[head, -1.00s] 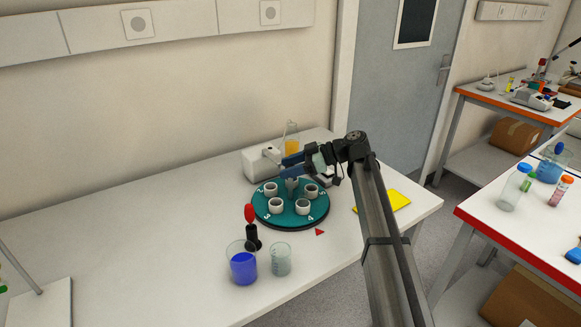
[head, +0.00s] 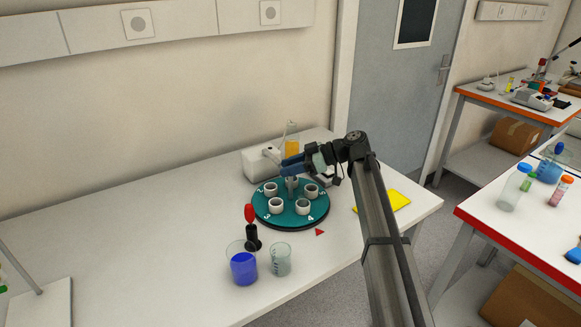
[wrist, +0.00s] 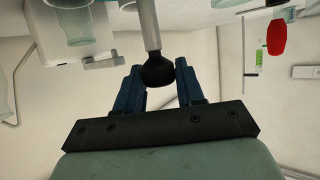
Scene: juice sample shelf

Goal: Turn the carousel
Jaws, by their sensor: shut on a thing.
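The carousel (head: 290,208) is a round teal disc on the white bench, with white cups on it and the numbers 2, 3, 4 and 5 visible around its rim. A grey post (head: 292,184) stands at its middle. My gripper (head: 289,170) is over the far part of the disc, at the top of this post. In the wrist view, its blue fingers (wrist: 160,88) are shut on a dark round knob (wrist: 158,70) at the end of a grey stem. The far side of the carousel is partly hidden by my gripper. A red triangle (head: 320,232) lies by its front right edge.
A beaker of blue liquid (head: 243,267), an empty-looking beaker (head: 281,260) and a red-topped black item (head: 252,232) stand close in front. A white device (head: 256,164) is behind the carousel. A yellow pad (head: 392,201) lies to the right.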

